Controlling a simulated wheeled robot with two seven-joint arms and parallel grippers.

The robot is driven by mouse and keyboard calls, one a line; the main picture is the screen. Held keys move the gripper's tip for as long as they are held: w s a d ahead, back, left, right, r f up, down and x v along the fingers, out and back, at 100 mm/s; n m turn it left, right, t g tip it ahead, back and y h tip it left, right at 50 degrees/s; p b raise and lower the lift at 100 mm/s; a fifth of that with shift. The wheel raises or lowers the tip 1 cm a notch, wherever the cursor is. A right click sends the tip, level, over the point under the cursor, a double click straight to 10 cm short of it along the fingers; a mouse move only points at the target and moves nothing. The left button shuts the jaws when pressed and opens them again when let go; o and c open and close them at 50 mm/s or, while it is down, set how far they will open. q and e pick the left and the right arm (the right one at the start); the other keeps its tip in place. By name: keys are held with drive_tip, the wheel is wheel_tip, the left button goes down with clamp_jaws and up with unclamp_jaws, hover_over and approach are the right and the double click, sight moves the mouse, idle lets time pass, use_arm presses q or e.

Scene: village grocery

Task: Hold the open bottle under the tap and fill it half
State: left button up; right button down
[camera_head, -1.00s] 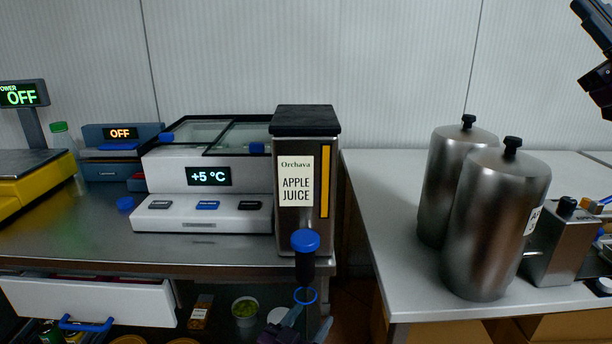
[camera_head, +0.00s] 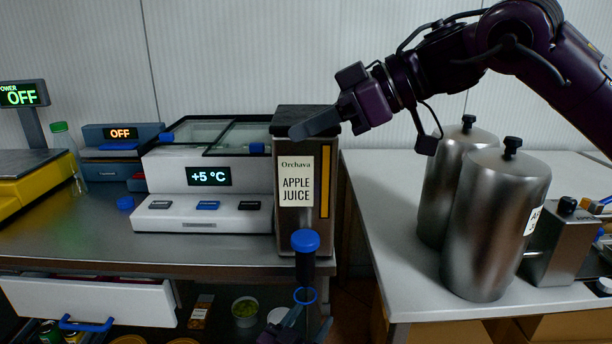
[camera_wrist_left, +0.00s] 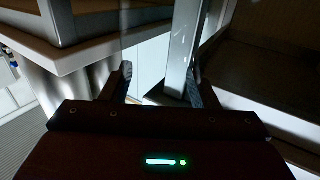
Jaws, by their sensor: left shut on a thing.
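The steel apple juice dispenser (camera_head: 290,226) stands at the right end of the counter. Its tap (camera_head: 305,262) has a blue knob (camera_head: 305,241) and a dark spout. The open bottle (camera_head: 305,296) shows its blue neck ring just below the spout; its clear body is hard to see. My left gripper (camera_head: 296,326) is shut on it from below, and the clear bottle also shows between the fingers in the left wrist view (camera_wrist_left: 152,50). Its liquid level cannot be made out. My right gripper (camera_head: 312,124) is in front of the dispenser's black lid, above the tap; its jaw gap cannot be seen.
Two steel canisters (camera_head: 496,228) stand on the white table at right, under my right arm. A white cooler unit (camera_head: 205,215) reading +5 °C sits left of the dispenser. A blue cap (camera_head: 126,204) lies on the counter. An open drawer (camera_head: 95,300) juts out at lower left.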

drive_tip(key=a+f+m+h, duration=0.3)
drive_tip(key=f+m+h, duration=0.1)
drive_tip(key=f, duration=0.1)
drive_tip(key=m+t+h, duration=0.2)
drive_tip(key=m+h, duration=0.4)
approach(302, 233)
drive_tip(key=shift+w+x, duration=0.2)
drive_tip(key=shift+x, duration=2.5)
drive_tip(key=shift+r, duration=0.1)
drive_tip(key=shift+r+p, duration=0.65)
drive_tip(key=shift+r, duration=0.05)
drive_tip(key=shift+f, duration=0.45)
drive_tip(key=shift+f, duration=0.2)
drive_tip(key=shift+f, duration=0.25)
drive_tip(key=shift+f, duration=0.35)
